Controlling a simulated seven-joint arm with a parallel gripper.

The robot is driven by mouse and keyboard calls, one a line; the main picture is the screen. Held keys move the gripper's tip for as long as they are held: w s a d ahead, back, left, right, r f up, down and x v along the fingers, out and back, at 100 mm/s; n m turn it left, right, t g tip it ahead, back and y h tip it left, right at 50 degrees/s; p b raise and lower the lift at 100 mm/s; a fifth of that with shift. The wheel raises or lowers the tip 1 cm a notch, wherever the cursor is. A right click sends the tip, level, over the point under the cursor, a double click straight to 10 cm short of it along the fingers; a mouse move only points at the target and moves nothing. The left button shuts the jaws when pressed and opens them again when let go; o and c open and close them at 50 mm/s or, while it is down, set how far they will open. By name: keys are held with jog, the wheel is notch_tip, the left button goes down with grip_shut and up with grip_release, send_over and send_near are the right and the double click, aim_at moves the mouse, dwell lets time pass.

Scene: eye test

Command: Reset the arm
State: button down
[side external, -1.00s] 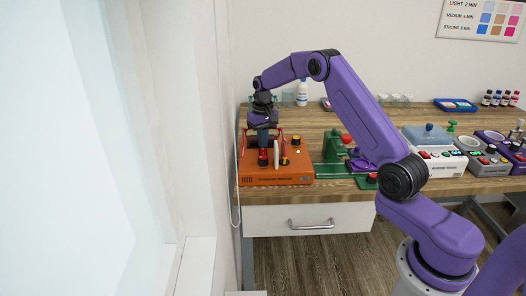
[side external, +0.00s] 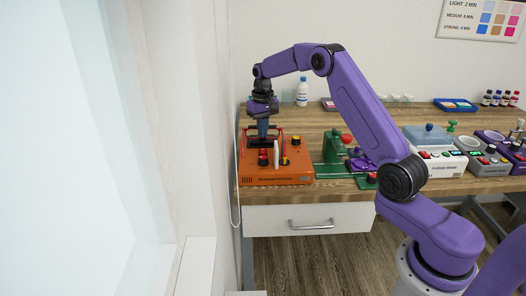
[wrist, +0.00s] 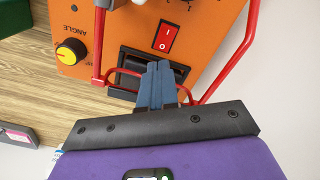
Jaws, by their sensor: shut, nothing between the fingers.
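My gripper (side external: 263,134) is above the orange machine (side external: 290,179) at the left end of the bench, fingers pointing down. In the wrist view my gripper (wrist: 160,68) has its blue-grey fingers together with nothing between them. Red bars (wrist: 238,55) stand on both sides of the fingers. I cannot tell whether the fingers touch the machine.
A green stand with a red knob (side external: 346,138) is right of the machine. A white bottle (side external: 302,92) stands behind. A blue tray (side external: 455,105), small bottles (side external: 496,99) and grey devices (side external: 447,162) are farther right. The wall is close on the left.

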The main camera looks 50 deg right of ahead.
jog(key=shift+r, duration=1.4)
jog(key=s+a+r+n, duration=0.3)
jog(key=s+a+n, duration=0.1)
jog(key=s+a, duration=0.5)
jog(key=s+a+r+n, duration=0.25)
jog(key=s+a, duration=0.45)
jog(key=a, duration=0.5)
jog(key=s+d+f+n, duration=0.1)
jog(key=s+n, duration=0.3)
jog(key=s, duration=1)
jog(key=s+d+f+n, duration=0.1)
jog(key=s+n, duration=0.4)
jog(key=s, duration=0.9)
jog(key=shift+s+f, duration=0.15)
jog(key=shift+f, duration=0.15)
